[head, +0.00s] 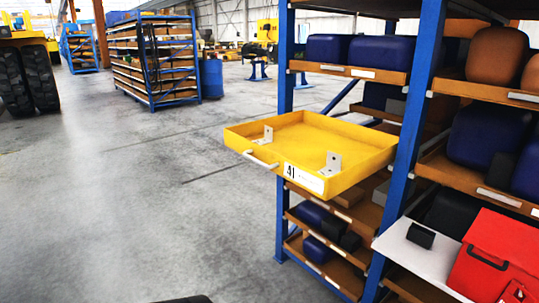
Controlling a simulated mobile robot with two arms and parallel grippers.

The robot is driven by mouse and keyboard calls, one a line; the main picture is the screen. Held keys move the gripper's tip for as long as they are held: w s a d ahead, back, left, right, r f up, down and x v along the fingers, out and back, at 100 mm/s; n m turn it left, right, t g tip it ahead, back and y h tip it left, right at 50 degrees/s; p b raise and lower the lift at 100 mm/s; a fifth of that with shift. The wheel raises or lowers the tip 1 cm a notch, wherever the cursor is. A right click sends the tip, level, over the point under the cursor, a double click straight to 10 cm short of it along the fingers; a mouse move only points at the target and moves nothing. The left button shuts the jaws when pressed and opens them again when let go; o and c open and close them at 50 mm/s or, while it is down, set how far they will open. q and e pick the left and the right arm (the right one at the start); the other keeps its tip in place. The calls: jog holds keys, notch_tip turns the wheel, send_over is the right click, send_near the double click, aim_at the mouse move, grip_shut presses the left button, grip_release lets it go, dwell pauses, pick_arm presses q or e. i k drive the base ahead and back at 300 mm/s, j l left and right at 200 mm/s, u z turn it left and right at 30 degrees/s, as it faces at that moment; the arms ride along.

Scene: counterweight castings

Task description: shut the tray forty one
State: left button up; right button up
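The yellow tray (364,152) labelled 41 sticks out of the blue shelf rack (405,150) toward the aisle, so it stands open. A white bar handle (259,160) is on its front left, beside the label (304,178). Two light metal angle brackets lie in the tray, one near the handle (264,135) and one nearer the label side (331,164). Neither of my grippers shows in the head view.
Shelves around the tray hold blue, brown and black castings. At lower right a white shelf (398,242) carries a red case (497,258) and a small black block (420,235). The grey floor (150,210) left of the tray is clear. Another rack (155,60) stands behind.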

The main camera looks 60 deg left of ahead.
aim_at(302, 139)
jog(key=u, duration=1.85)
